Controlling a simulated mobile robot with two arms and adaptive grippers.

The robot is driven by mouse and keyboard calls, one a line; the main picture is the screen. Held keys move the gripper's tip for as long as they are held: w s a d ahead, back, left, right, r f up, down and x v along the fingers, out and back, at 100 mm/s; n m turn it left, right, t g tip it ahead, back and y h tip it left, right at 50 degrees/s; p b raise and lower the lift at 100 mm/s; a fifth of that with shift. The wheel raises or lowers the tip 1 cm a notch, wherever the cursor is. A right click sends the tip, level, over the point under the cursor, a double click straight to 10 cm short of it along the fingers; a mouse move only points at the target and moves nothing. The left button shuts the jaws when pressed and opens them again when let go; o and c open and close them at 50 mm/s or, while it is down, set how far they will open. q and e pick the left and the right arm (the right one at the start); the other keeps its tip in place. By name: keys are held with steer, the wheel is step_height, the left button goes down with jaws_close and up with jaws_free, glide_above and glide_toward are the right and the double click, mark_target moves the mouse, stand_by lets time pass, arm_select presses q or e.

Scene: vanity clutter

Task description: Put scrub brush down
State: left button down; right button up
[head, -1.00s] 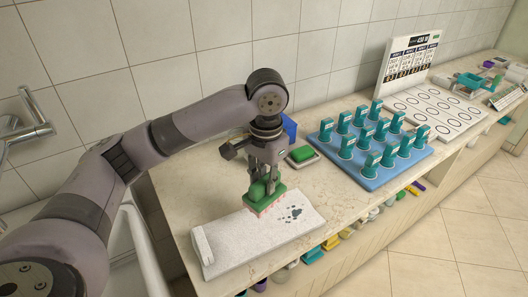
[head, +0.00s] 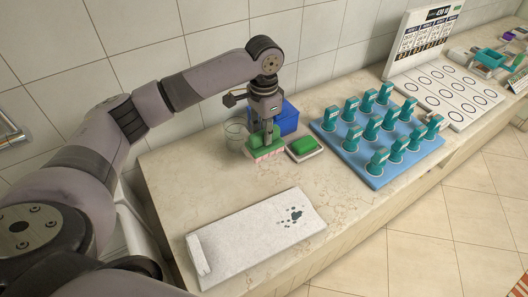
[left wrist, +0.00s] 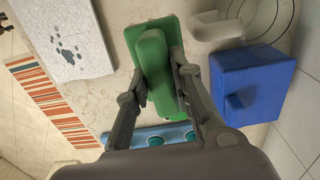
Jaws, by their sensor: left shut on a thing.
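My left gripper (head: 266,138) is shut on the green scrub brush (head: 266,152), with the pink bristles facing down. The brush is over the bare counter, left of the soap dish with the green block (head: 305,145) and in front of the blue box (head: 288,120). I cannot tell whether the bristles touch the counter. In the left wrist view the gripper's fingers (left wrist: 160,85) stand on both sides of the brush's green handle (left wrist: 155,62). My right gripper is not in view.
A white mat with dark paw marks (head: 235,240) lies at the front of the counter (head: 180,170). A clear glass (head: 236,134) stands just left of the brush. A blue tray (head: 372,178) with several teal-handled pieces is to the right. Bare counter lies between brush and mat.

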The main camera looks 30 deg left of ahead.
arm_select(q)
step_height(320, 180, down, 4)
steer(key=shift+f, duration=0.25)
step_height(320, 180, down, 4)
steer(key=shift+p, duration=0.55)
steer(key=shift+f, duration=0.35)
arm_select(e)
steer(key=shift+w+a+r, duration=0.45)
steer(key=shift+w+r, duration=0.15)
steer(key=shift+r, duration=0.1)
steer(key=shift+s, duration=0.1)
arm_select(q)
steer(key=c, duration=1.4)
jaws_free()
steer(key=shift+f, duration=0.1)
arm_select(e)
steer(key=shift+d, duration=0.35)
